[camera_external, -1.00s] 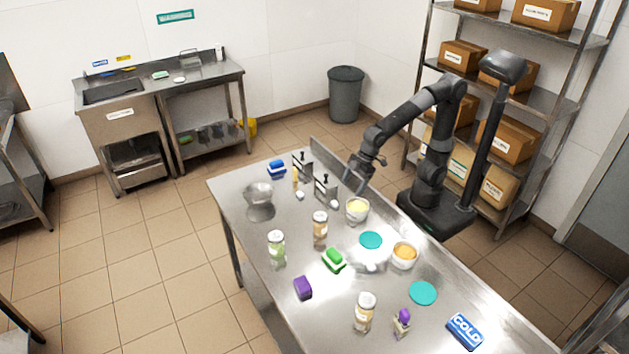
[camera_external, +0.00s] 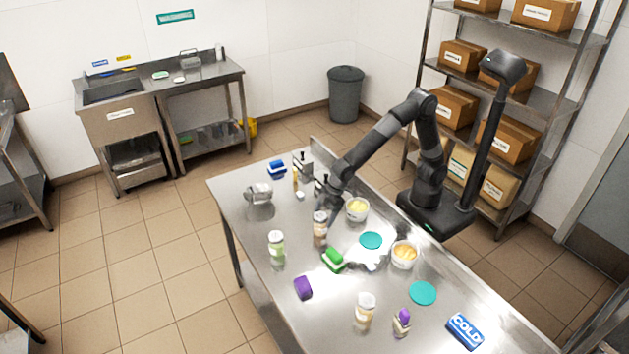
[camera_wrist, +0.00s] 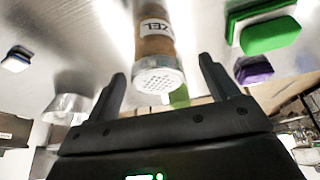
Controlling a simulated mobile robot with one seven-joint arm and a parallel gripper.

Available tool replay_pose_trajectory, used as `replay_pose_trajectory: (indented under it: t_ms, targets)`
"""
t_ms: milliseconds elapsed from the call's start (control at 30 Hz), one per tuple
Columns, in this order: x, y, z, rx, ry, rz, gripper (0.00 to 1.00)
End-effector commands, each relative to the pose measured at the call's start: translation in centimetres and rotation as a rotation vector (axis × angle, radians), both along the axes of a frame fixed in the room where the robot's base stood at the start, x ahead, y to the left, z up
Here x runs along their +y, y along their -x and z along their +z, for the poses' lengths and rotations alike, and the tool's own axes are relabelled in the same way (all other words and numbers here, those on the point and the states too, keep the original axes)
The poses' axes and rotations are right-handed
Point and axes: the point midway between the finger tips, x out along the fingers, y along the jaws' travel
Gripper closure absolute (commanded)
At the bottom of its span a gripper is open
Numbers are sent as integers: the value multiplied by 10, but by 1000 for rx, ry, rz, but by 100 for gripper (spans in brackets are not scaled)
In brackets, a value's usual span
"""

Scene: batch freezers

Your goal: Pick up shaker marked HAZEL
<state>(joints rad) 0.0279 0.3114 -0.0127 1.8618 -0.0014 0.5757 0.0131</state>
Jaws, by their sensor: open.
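The shaker (camera_external: 319,229) has a brown body, a white label and a pale perforated cap. In the wrist view, the shaker (camera_wrist: 156,45) shows the letters "ZEL" on its label; the rest of the label is out of sight. My gripper (camera_external: 325,206) is at the top of this shaker in the external view, partly covering it. In the wrist view, the open fingers of my gripper (camera_wrist: 162,70) stand on either side of the shaker's cap, with visible gaps on both sides.
A green shaker (camera_external: 276,243), a pale shaker (camera_external: 365,308), a green sponge (camera_external: 334,260) and a purple block (camera_external: 303,287) share the steel table. A bowl of yellow contents (camera_external: 357,209) is close to my arm. A metal vessel (camera_external: 258,193) lies left.

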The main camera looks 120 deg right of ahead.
Motion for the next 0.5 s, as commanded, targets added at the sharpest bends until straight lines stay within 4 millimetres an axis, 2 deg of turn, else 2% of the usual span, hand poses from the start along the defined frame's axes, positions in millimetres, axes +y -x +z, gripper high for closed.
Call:
replay_pose_trajectory:
  t_ms: [300,500]
  targets:
    - [-6,-18,-38,3,0,0,20]
    - [-6,-22,-45,0,0,0,20]
